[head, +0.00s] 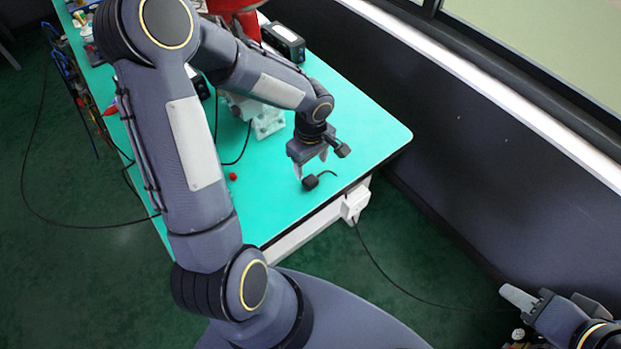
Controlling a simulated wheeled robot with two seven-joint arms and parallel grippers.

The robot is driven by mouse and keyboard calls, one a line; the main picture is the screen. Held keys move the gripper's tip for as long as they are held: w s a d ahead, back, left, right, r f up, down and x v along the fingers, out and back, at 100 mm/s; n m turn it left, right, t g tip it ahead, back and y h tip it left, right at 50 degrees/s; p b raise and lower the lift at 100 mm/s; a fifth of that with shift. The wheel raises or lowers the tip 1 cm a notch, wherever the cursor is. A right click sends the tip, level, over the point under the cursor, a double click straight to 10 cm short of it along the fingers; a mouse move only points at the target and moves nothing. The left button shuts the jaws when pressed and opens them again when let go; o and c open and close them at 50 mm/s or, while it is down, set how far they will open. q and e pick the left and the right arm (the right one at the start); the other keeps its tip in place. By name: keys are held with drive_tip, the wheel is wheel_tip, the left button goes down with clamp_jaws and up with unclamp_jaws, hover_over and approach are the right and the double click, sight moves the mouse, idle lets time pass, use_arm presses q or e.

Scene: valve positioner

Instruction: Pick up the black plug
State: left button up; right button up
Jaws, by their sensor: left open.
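The black plug (310,182) lies on the turquoise table top (370,130) near its front right part, with a short black lead curving off to the right. My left gripper (311,165) points down just above the plug, with its fingers apart. I cannot tell whether a finger touches the plug. My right gripper (518,298) is at the lower right, away from the table and partly cut off by the picture edge. One pale finger shows clearly; its opening is unclear.
A small red piece (233,176) lies left of the plug. A white box (355,205) is on the table's front edge. The right table corner is clear.

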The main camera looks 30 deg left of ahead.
sight(310, 180)
use_arm(q)
wheel_tip(310, 180, down, 8)
drive_tip(key=shift+a+r+p, duration=0.1)
drive_tip(key=shift+a+p, duration=0.05)
drive_tip(key=shift+p, duration=0.4)
drive_tip(key=shift+c, duration=0.4)
drive_tip(key=c, duration=1)
